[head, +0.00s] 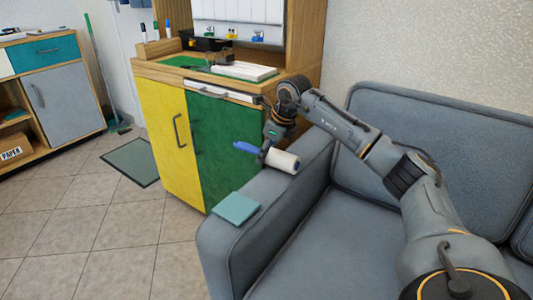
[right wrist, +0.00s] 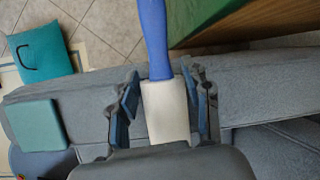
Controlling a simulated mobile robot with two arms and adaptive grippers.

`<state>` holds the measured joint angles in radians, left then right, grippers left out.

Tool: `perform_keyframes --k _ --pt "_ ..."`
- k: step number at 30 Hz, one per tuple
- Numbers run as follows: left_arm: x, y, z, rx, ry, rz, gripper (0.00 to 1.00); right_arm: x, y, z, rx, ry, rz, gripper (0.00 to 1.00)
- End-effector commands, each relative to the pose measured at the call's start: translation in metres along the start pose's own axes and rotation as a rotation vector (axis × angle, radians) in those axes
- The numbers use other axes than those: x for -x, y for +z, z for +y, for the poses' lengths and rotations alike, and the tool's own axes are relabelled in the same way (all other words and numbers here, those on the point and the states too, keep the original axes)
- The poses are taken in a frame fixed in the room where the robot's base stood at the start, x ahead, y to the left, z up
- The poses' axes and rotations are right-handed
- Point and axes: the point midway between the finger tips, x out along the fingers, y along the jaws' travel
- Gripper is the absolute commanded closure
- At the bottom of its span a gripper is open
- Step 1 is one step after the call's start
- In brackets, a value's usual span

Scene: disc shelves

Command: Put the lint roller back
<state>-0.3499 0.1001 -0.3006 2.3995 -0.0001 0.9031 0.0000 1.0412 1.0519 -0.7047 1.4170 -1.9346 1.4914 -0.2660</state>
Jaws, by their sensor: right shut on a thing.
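The lint roller has a white roll (head: 283,160) and a blue handle (head: 246,147). My right gripper (head: 264,155) is shut on it and holds it over the sofa's left armrest, in front of the green cabinet door. In the right wrist view the white roll (right wrist: 166,112) sits between the two fingers (right wrist: 165,105), and the blue handle (right wrist: 154,38) points up and away. I cannot tell whether the roller touches the armrest. My left gripper is not in view.
A grey sofa (head: 270,215) fills the right side. A teal cloth or pad (head: 236,207) lies on its armrest. A cabinet with yellow (head: 168,125) and green (head: 222,135) doors carries a cluttered top with a green mat. A dark mat (head: 131,161) lies on the tiled floor.

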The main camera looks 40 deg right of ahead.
Motion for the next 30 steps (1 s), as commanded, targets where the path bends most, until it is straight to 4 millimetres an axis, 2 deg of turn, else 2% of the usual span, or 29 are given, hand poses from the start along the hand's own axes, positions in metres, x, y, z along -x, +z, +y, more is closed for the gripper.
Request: perform_keyframes --k 7,8,11,22,28,30 --pt "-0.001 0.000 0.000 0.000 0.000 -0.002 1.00 -0.001 -0.001 0.000 0.000 0.000 0.001 0.77" --pt "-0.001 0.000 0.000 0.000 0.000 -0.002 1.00 -0.002 -0.001 0.000 0.000 0.000 0.001 0.48" --pt "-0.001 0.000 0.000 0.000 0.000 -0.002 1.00 -0.001 -0.001 0.000 0.000 0.000 0.001 0.29" --pt "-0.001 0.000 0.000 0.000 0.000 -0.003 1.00 0.002 0.001 0.000 0.000 0.000 -0.001 0.29" --pt "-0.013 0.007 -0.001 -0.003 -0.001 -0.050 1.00 0.035 0.002 -0.002 0.000 -0.003 -0.001 0.29" --pt "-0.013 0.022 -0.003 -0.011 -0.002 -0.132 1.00 0.045 0.002 -0.001 0.000 -0.002 -0.001 0.29"
